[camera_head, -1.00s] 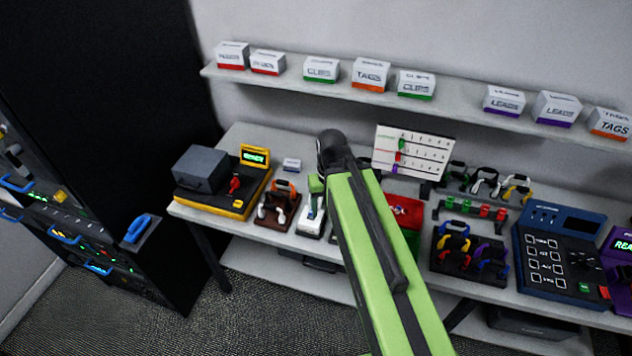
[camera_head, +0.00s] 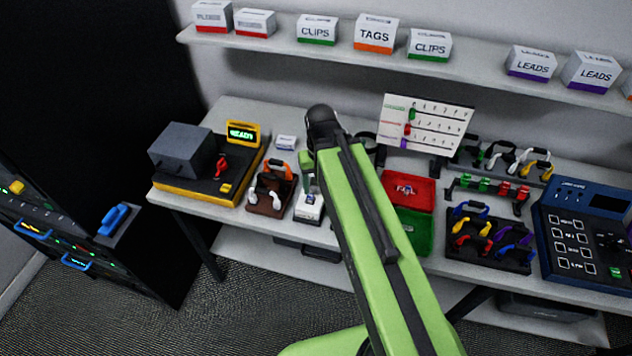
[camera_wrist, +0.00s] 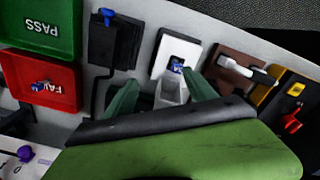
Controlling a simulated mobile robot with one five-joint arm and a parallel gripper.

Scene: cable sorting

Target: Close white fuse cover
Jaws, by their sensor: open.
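The white fuse holder (camera_head: 309,207) stands on the bench between the brown rack and the red tray, partly hidden by my arm in the head view. In the wrist view its white base (camera_wrist: 181,50) carries a small blue fuse (camera_wrist: 177,65). The pale grey-white cover (camera_wrist: 172,90) appears raised at the base's inner edge, not lying over the fuse. My gripper (camera_wrist: 162,92) is open, its green fingers on either side of the cover; I cannot tell whether they touch it. In the head view my gripper (camera_head: 308,164) is just above the holder.
A brown rack (camera_head: 272,197) with orange and white handles and a yellow tester (camera_head: 205,188) stand to the left. Red (camera_head: 423,190) and green (camera_head: 408,246) trays lie to the right. In the wrist view a black block (camera_wrist: 112,45) with a blue top piece is close by.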

